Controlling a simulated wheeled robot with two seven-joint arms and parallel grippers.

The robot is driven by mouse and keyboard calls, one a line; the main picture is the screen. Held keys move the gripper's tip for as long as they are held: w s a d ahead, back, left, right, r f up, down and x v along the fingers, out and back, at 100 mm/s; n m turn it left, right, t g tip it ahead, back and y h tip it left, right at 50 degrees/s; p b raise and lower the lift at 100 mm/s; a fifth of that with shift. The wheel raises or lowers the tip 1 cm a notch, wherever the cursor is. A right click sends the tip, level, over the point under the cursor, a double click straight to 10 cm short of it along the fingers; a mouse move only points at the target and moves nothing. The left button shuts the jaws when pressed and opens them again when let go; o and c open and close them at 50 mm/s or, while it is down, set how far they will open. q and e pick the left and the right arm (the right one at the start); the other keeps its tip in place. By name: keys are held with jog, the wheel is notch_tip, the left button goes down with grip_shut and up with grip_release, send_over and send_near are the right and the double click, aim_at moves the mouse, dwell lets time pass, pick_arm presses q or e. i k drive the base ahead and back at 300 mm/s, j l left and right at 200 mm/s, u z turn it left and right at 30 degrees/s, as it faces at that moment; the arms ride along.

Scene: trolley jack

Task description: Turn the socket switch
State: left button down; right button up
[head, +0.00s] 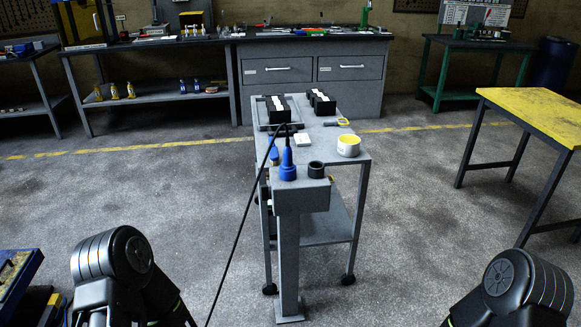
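A grey post (288,240) with a box-like top stands in the middle, in front of the trolley. On its top a blue plug (287,165) stands upright, with a black cable (241,229) running from it. Right beside the plug is a short round black part (316,169), which looks like the socket switch; its turned position cannot be told. Black links of my two arms show at the bottom left and bottom right. Neither gripper is in view, and nothing of mine touches the post.
A grey wheeled trolley (361,157) behind the post carries black boxes (276,109), a white square piece (303,139) and a yellow-and-white roll (348,145). A yellow-topped table (535,112) stands right. Workbenches (309,75) line the back. Floor on both sides of the post is clear.

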aim_at(266, 191)
jog(key=i+j, duration=1.05)
jog(key=i+l+z, duration=0.05)
jog(key=i, duration=0.05)
